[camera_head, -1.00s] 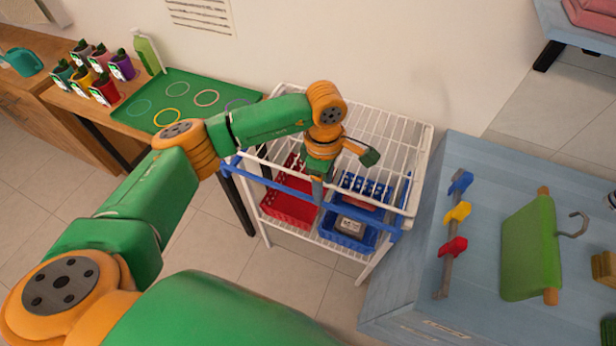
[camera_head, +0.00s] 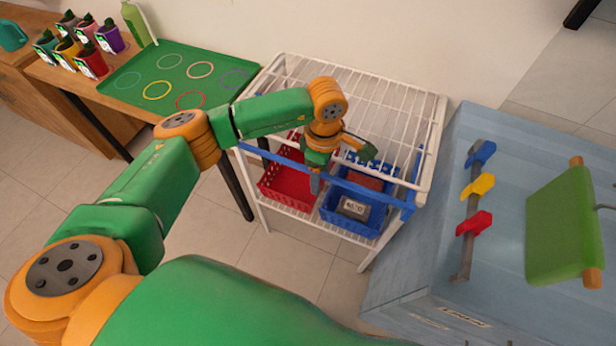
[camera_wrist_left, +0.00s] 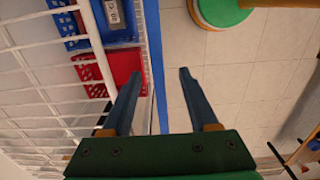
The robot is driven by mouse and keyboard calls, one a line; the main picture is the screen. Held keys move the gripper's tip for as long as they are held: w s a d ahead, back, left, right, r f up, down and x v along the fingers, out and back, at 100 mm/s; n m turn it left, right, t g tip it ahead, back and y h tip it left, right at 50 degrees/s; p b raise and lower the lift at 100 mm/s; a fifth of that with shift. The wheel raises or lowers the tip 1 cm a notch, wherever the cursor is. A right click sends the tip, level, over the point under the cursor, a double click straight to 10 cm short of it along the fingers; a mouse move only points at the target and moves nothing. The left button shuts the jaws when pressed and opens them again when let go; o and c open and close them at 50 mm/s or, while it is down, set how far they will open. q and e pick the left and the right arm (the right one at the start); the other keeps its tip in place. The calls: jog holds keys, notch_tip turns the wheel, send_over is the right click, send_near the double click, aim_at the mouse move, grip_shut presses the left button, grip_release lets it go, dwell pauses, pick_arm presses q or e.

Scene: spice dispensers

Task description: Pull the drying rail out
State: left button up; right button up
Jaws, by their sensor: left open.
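The blue drying rail (camera_head: 358,187) runs along the front of a white wire rack (camera_head: 437,140), with blue side arms at its ends. My left gripper (camera_head: 316,184) points down at the rail, left of its middle. My right gripper is in neither view.
A red basket (camera_head: 283,187) and a blue basket (camera_head: 340,217) stand on the rack's lower shelf. A light blue table (camera_head: 420,270) with a tool strip and a green roll-like item (camera_head: 560,235) is close on the right. A green tray (camera_head: 130,85) lies at the left. Floor in front is open.

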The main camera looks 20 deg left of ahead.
pick_arm(q)
jog(key=shift+r, duration=0.1)
grip_shut()
jog(key=shift+s+p, duration=0.3)
jog(key=s+p, duration=0.3)
jog(key=s, duration=1.2)
jog(key=shift+a, duration=0.3)
jog(key=shift+o, duration=1.2)
grip_release()
